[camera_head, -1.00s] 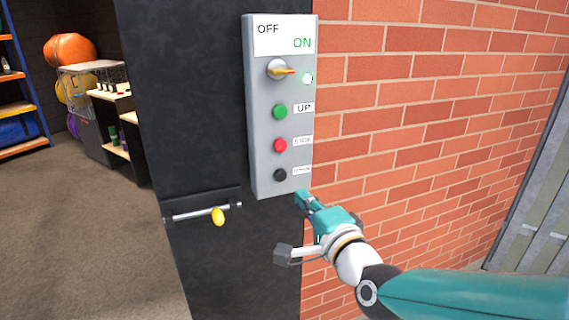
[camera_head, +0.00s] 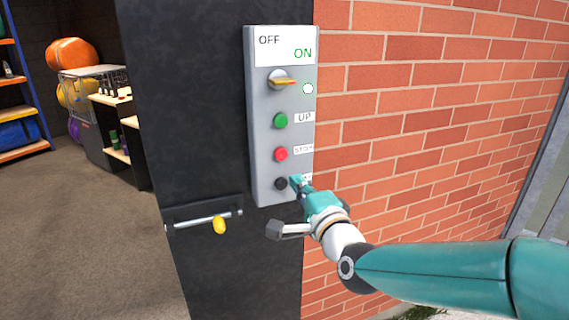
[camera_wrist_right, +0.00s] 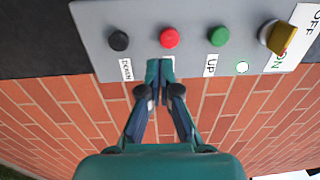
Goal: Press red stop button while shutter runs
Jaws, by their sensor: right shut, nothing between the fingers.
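The red stop button (camera_head: 280,154) is on a grey control panel (camera_head: 262,140), between the green UP button (camera_head: 281,121) above and the black DOWN button (camera_head: 281,184) below. My right gripper (camera_head: 297,181) is shut and empty, its tips at the panel's right edge, beside the black button and partly over its label. In the right wrist view the shut fingertips (camera_wrist_right: 160,66) are just below the red button (camera_wrist_right: 169,38) in the picture and hide its label. A gap shows between them and the button. My left gripper is not in view. I cannot tell the shutter's movement.
A yellow-handled switch (camera_head: 283,82) sits under the OFF/ON sign, beside a small white light (camera_head: 308,89). A yellow-tipped lever (camera_head: 219,226) sticks out from the dark post (camera_head: 195,120). A brick wall (camera_head: 430,110) stands right of the panel.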

